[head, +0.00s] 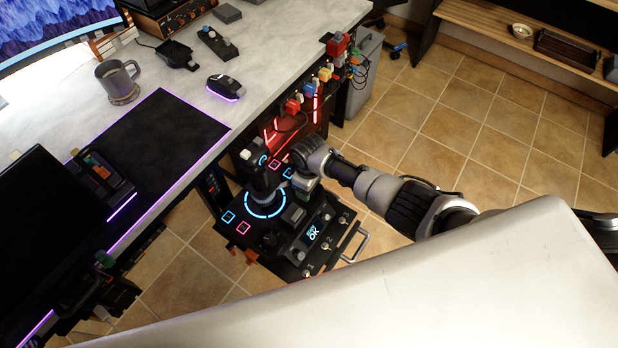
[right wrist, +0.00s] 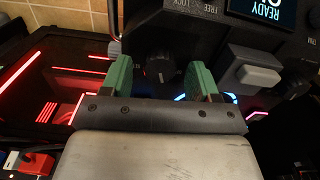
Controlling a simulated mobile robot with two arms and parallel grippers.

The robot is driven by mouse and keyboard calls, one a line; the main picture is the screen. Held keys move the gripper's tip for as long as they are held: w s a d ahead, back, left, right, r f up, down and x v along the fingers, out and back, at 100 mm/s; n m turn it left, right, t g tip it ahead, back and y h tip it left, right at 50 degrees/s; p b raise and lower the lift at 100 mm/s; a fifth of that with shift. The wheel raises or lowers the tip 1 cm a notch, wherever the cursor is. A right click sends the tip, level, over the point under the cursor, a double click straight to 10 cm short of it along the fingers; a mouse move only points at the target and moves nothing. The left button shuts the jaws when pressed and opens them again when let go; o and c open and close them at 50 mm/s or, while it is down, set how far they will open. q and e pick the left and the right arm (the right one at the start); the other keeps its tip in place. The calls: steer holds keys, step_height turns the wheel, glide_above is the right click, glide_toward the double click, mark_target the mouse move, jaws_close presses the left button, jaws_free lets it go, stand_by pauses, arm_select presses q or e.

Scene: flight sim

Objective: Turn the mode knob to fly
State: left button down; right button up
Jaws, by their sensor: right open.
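The black flight control panel (head: 270,232) has blue and pink lit marks, a small display reading "OK" (head: 313,232) and several small knobs. My right gripper (head: 302,192) reaches in from the right over the panel's upper part. In the right wrist view its green fingers (right wrist: 160,66) are apart. A dark knob (right wrist: 158,70) shows between them; I cannot tell whether they touch it. Its label is not readable, so I cannot confirm it is the mode knob. "FREE LOCK" lettering and a "READY" display (right wrist: 268,10) are beyond. My left gripper is not in view.
A grey block-shaped control (right wrist: 258,76) stands right of the fingers. The desk (head: 190,75) with a mug (head: 117,82) and mouse (head: 226,86) lies left of the panel. A metal handle (head: 356,243) sticks out right; tiled floor is open there.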

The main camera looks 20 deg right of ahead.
step_height(320, 180, up, 10)
steer(key=p, duration=0.2)
steer(key=shift+r, duration=0.15)
steer(key=shift+s, duration=0.1)
stand_by(0.3)
